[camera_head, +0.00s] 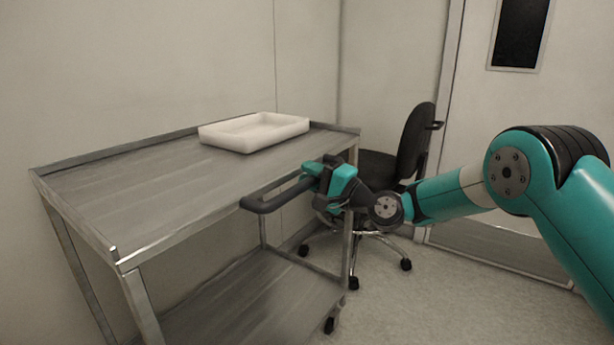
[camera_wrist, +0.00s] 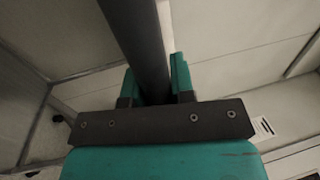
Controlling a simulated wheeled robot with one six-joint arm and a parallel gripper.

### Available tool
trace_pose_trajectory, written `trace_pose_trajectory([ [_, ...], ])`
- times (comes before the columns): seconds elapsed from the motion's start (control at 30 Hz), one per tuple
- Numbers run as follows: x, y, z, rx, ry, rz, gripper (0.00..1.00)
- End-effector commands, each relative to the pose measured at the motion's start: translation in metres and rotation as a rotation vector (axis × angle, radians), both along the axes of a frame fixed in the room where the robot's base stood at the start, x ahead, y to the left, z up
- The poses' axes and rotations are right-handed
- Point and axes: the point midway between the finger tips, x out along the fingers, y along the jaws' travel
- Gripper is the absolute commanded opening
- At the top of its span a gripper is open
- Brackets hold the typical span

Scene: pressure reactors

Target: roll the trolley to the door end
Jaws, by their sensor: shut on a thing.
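The trolley (camera_head: 150,185) is a grey metal two-shelf cart on castors, standing along the wall at the left in the head view. Its dark push handle (camera_head: 268,203) sticks out from the side toward me. My gripper (camera_head: 318,172) is shut on the far end of this handle. In the wrist view the dark handle bar (camera_wrist: 138,40) runs between the two teal fingers of my gripper (camera_wrist: 153,90). The door (camera_head: 500,130), pale with a dark window, is at the right in the head view. My arm hides part of the door and the floor before it.
A white tray (camera_head: 228,141) lies on the trolley's top shelf. A black office chair (camera_head: 408,150) on castors stands just beyond the trolley's right end, between it and the door. Floor (camera_head: 430,300) in front, at the lower right, is clear.

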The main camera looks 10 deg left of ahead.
Motion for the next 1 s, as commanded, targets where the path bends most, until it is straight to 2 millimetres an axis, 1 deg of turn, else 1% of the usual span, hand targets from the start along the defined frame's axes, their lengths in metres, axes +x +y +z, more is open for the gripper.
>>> trace_pose_trajectory([
  [0.17, 0.0, 0.0, 0.0, -0.002, -0.001, 0.0, 0.0],
  [0.2, 0.0, 0.0, 0.0, -0.002, -0.001, 0.0, 0.25],
  [0.27, 0.0, 0.0, 0.0, -0.002, -0.001, 0.0, 0.39],
  [0.3, 0.0, 0.0, 0.0, -0.002, -0.001, 0.0, 0.48],
  [0.57, -0.001, 0.0, 0.0, -0.001, -0.001, 0.001, 0.48],
  [0.67, -0.002, -0.004, -0.001, -0.002, 0.001, 0.001, 0.48],
  [0.77, -0.007, -0.014, -0.004, -0.001, 0.004, 0.002, 0.48],
  [0.87, -0.016, -0.033, -0.009, -0.002, 0.006, -0.001, 0.48],
  [1.0, -0.032, -0.065, -0.016, -0.002, 0.006, -0.002, 0.48],
])
